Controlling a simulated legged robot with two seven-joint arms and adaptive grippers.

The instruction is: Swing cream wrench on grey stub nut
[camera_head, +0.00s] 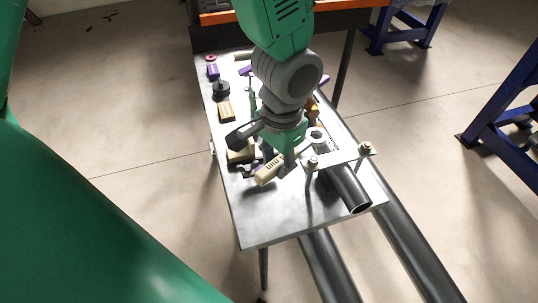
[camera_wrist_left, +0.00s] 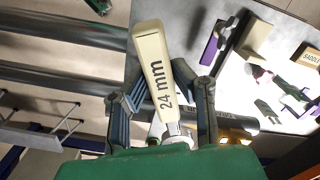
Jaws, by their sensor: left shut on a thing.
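The cream wrench (camera_head: 268,173) has a broad handle marked "24 mm", which fills the middle of the left wrist view (camera_wrist_left: 156,62). My left gripper (camera_head: 284,164) is shut on this handle, with one finger on each side in the wrist view (camera_wrist_left: 158,88). The handle extends out past the fingers, low over the table. The wrench's far end is largely hidden by my gripper. A pale ring (camera_head: 318,136) shows right of the gripper; I cannot tell whether it is the wrench head or a fitting. The grey stub nut cannot be clearly made out. My right gripper is not in view.
The metal table (camera_head: 268,224) has a bare front corner. A dark pipe (camera_head: 350,190) lies under a clamp plate with upright bolts (camera_head: 367,149). Several blocks and purple tools (camera_head: 212,72) line the left side. Blue stands (camera_head: 505,125) are at the right.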

